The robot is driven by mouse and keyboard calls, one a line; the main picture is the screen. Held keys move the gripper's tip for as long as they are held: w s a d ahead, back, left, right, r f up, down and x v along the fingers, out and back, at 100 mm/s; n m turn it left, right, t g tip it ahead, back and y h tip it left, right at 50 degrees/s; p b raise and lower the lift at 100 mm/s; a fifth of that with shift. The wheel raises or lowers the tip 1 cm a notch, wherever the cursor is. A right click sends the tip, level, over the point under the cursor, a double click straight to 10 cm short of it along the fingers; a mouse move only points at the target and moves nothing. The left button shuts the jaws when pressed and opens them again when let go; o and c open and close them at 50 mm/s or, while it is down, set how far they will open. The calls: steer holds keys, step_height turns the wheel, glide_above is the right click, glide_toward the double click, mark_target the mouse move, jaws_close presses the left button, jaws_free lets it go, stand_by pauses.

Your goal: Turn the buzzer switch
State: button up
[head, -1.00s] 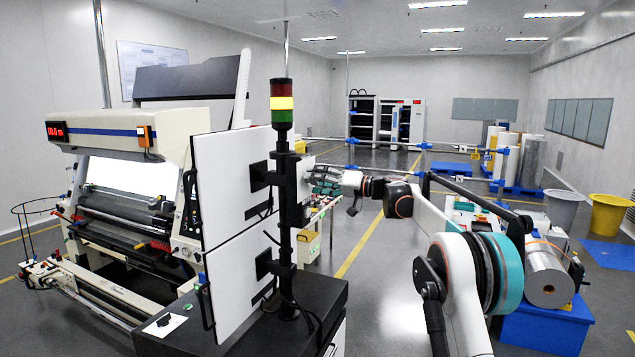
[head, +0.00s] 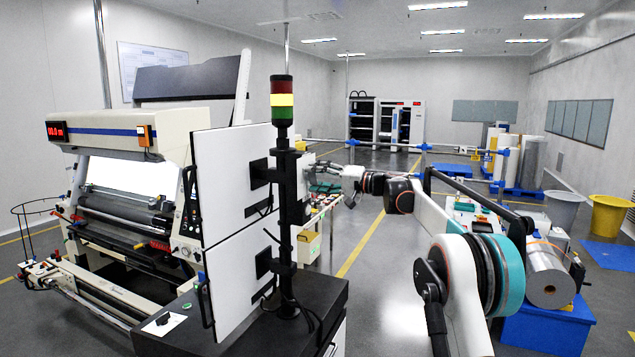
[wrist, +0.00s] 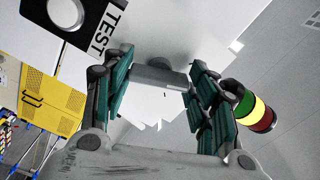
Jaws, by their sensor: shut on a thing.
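In the wrist view the two teal-padded fingers of my gripper (wrist: 160,78) stand either side of a grey bar-shaped knob, the buzzer switch (wrist: 158,75), and are shut on it. A round grey part shows behind the bar on a pale surface. In the head view my gripper (head: 324,180) reaches in just right of the black post, at the white cabinet; the switch cannot be made out there.
A black plate marked TEST with a round button (wrist: 66,14) lies beside the switch. The stack light (head: 282,101), lit yellow, tops a black post (head: 291,215) close to my gripper. Floor to the right is partly clear.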

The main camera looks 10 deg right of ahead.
steer(key=m+b, duration=0.1)
steer(key=m, duration=0.5)
steer(key=shift+m, duration=0.3)
steer(key=m, duration=0.6)
steer(key=shift+m, duration=0.3)
steer(key=o, duration=1.1)
steer(key=shift+c, duration=0.2)
steer(key=shift+r, duration=0.1)
steer(key=shift+d, duration=0.1)
steer(key=v, duration=1.2)
